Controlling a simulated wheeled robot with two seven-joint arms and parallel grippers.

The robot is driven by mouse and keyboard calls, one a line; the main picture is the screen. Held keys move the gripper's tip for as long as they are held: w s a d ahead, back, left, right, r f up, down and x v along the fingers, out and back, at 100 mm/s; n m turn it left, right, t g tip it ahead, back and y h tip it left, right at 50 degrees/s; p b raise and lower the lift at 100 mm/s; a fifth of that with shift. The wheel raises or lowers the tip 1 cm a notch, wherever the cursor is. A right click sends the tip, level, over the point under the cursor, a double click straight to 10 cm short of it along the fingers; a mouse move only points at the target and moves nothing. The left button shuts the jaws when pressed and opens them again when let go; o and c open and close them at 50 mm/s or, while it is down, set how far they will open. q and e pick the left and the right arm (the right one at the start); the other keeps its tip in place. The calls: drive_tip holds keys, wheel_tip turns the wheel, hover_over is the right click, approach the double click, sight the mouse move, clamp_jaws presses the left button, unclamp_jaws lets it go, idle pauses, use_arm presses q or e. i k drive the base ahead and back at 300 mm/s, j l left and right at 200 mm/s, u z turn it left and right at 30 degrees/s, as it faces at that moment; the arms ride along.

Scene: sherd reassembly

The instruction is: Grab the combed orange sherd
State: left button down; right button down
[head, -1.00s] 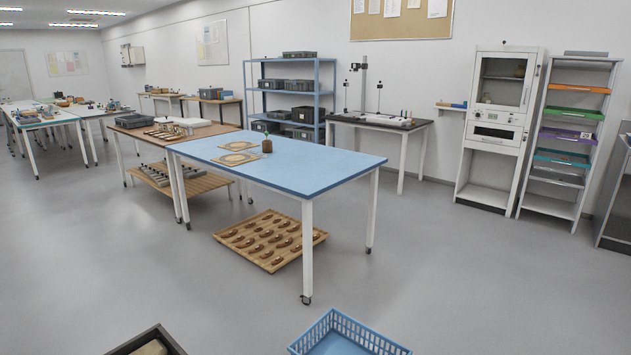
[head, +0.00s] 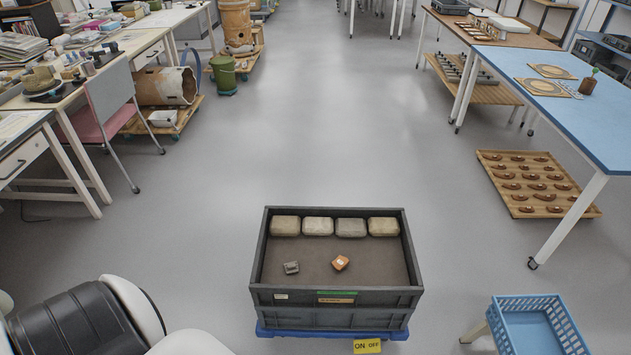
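A small orange sherd (head: 340,262) lies on the brown floor of a dark grey crate (head: 335,295), right of its middle. It has a small pale mark; any combing is too small to make out. A small grey piece (head: 291,267) lies to its left, apart from it. Neither of my grippers is in view.
Several sandbag-like blocks (head: 285,226) line the crate's back wall. The crate stands on a blue base (head: 270,332), with a yellow ON/OFF tag (head: 367,346) in front. A blue basket (head: 540,325) stands to the right. Grey floor is clear behind the crate.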

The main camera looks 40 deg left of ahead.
sight(340, 262)
drive_tip(key=u, duration=1)
